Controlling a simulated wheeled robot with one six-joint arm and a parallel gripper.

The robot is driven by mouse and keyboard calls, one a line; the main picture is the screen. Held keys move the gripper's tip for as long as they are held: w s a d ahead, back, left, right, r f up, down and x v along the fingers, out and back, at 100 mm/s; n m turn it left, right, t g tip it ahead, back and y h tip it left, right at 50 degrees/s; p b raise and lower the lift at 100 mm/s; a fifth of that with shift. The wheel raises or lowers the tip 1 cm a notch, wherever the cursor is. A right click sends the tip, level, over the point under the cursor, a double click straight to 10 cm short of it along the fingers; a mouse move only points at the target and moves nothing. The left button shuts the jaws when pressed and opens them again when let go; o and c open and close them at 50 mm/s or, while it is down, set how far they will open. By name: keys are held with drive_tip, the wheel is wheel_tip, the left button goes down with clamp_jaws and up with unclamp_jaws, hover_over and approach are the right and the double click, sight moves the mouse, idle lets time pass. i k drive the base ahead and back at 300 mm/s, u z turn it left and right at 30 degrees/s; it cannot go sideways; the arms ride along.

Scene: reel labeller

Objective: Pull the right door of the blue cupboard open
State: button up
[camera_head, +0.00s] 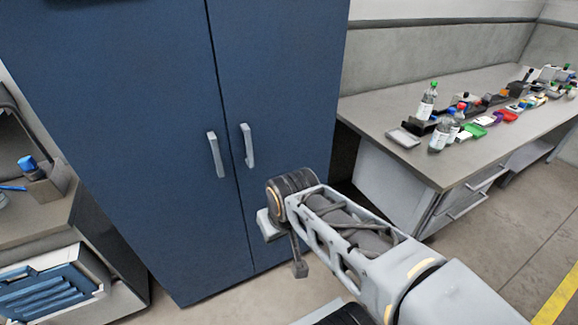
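The blue cupboard stands upright at the centre left, with its left door (140,120) and right door (290,90) both closed along a middle seam. The right door's grey upright handle (248,146) is beside the seam, and the left door's handle (215,155) is just left of it. My arm reaches in from the lower right. My gripper (283,250) is below and right of the right handle, apart from it, in front of the right door's lower part. Its fingers are small and partly hidden by the wrist, so their opening is unclear.
A grey workbench (400,108) with bottles and several small items stands close to the cupboard's right. A shelf unit (60,215) holding blue folders (45,298) stands at the left. Open floor (510,220) shows at the right.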

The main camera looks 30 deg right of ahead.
sight(279, 63)
drive_tip(key=z, duration=0.5)
drive_tip(key=k, duration=1.1)
drive_tip(key=u, duration=0.75)
drive_tip(key=i, duration=1.3)
